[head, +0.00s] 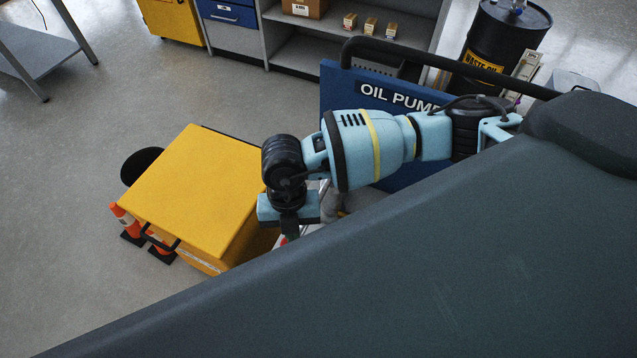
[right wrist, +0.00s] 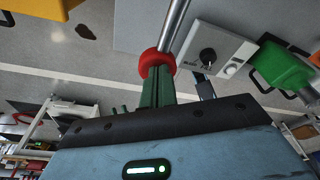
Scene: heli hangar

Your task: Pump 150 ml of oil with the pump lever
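My right gripper (head: 288,232) is low beside the blue oil pump panel (head: 345,90), its arm crossing in front of the panel. In the right wrist view its green fingers (right wrist: 156,86) meet the red knob of the pump lever (right wrist: 157,62) and overlap its lower part; they look shut on it. The lever's bare metal rod (right wrist: 176,22) runs up from the knob. In the head view my arm and body hide most of the lever and pump. My left gripper is not in view. No oil level can be read.
A yellow cabinet (head: 190,185) stands left of my right gripper, with orange cones (head: 160,243) beside it. A black waste oil drum (head: 505,40) and shelves (head: 345,35) stand behind. Left floor is clear.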

